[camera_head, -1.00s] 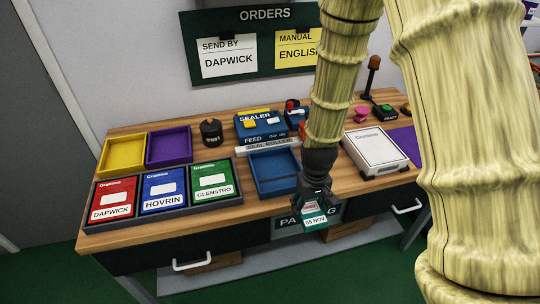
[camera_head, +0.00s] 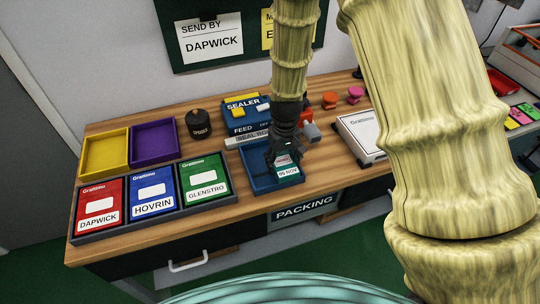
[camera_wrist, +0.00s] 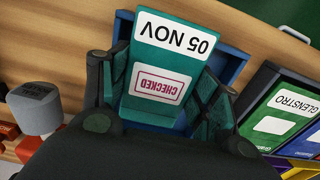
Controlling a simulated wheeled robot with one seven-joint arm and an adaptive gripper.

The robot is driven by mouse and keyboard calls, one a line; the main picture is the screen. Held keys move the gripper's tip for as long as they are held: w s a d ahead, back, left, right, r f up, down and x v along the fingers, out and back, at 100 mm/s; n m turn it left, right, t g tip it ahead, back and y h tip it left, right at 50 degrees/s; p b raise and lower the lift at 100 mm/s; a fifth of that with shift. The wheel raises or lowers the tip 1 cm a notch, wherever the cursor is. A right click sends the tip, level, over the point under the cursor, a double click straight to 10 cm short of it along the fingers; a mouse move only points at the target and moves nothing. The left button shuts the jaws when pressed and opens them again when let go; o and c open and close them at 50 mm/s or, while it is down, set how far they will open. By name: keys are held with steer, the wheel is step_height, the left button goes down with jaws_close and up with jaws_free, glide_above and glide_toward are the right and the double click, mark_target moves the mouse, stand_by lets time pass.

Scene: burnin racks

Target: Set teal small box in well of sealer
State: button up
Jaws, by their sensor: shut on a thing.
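The teal small box (camera_head: 287,170) carries a white label reading 05 NOV; in the wrist view the teal box (camera_wrist: 168,62) also shows a CHECKED stamp. My gripper (camera_head: 282,160) is shut on it, with a finger on each side. The box is over the blue well (camera_head: 259,185) in front of the sealer (camera_head: 243,114). In the wrist view the blue well (camera_wrist: 236,62) shows around and behind the box. I cannot tell whether the box touches the well's floor. My gripper hides part of the well and the seal roller bar (camera_head: 250,138).
Red, blue and green labelled boxes (camera_head: 152,189) stand in a dark rack at the left. Yellow (camera_head: 106,153) and purple (camera_head: 154,142) trays lie behind them. A dark round pot (camera_head: 199,124) stands left of the sealer. A white Grattimo box (camera_head: 358,137) lies at the right.

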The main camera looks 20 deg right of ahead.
steer(key=w, duration=0.1)
steer(key=w+a+p, duration=0.1)
steer(key=w, duration=0.1)
steer(key=w+a, duration=0.1)
steer(key=w, duration=0.1)
steer(key=shift+w+a+f, duration=0.15)
steer(key=shift+a+f, duration=0.1)
steer(key=shift+f+p, duration=0.95)
steer(key=shift+f, duration=0.8)
steer(key=shift+f, duration=0.15)
steer(key=o, duration=1.1)
steer(key=shift+r+b, duration=1.75)
steer(key=shift+r, duration=4.4)
